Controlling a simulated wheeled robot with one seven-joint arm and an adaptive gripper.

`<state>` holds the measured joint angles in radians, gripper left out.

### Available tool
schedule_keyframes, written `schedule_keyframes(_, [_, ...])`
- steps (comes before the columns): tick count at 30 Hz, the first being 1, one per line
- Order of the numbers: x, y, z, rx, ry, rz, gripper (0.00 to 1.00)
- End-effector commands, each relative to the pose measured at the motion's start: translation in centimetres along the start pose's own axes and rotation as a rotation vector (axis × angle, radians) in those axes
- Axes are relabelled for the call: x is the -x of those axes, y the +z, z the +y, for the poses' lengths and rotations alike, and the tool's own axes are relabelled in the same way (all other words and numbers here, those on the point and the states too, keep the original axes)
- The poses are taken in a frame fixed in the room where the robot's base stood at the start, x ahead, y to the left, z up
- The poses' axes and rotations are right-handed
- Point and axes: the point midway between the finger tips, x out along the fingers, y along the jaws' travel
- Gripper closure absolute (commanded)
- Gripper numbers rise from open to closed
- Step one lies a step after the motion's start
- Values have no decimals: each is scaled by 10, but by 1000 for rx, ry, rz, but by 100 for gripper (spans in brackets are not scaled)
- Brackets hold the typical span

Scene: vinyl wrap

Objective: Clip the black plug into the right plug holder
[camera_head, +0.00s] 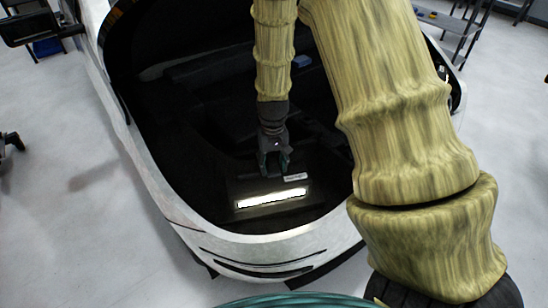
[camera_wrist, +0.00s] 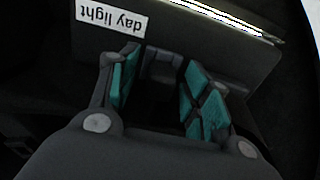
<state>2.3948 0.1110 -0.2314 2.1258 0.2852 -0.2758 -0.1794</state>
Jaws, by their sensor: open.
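My gripper (camera_head: 273,166) points down into the dark open bay of a white car. Its two teal-padded fingers are apart in the wrist view. A small dark block (camera_wrist: 163,64) shows between the fingertips; I cannot tell whether it is the black plug or part of a holder, or whether the fingers touch it. The black plug and the right plug holder cannot be made out for sure against the dark surfaces in either view.
A dark panel with a white "day light" label (camera_wrist: 112,20) lies just beyond the fingers. A bright light strip (camera_head: 272,199) is nearer the car's front. The bay's white rim (camera_head: 280,247) surrounds it. A small blue object (camera_head: 302,62) is farther back.

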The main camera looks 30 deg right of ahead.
Motion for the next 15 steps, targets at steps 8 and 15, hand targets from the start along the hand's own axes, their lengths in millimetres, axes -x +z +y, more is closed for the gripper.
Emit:
schedule_keyframes(8, [-1,0,0,-1,0,0,52])
schedule_keyframes(15, [-1,0,0,-1,0,0,90])
